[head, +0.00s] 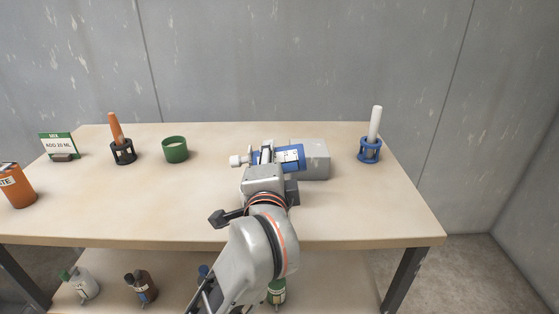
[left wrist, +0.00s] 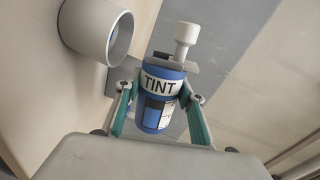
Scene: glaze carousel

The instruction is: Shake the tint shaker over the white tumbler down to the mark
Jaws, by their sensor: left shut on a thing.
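My left gripper (head: 268,158) is shut on the blue tint shaker (head: 291,157), with a finger on each side of it. The shaker lies tipped on its side above the table, its pale nozzle pointing left in the head view. In the left wrist view the shaker (left wrist: 160,103) shows its TINT label between the fingers. The white tumbler (left wrist: 84,28) stands beside it at the upper left, its open mouth showing something blue inside. My right gripper is not in view.
A green cup (head: 175,150), a black holder (head: 123,153) with an orange stick, and a sign (head: 58,145) reading ADD 20 ML are left. A blue holder (head: 370,152) is right. The front right tabletop is clear.

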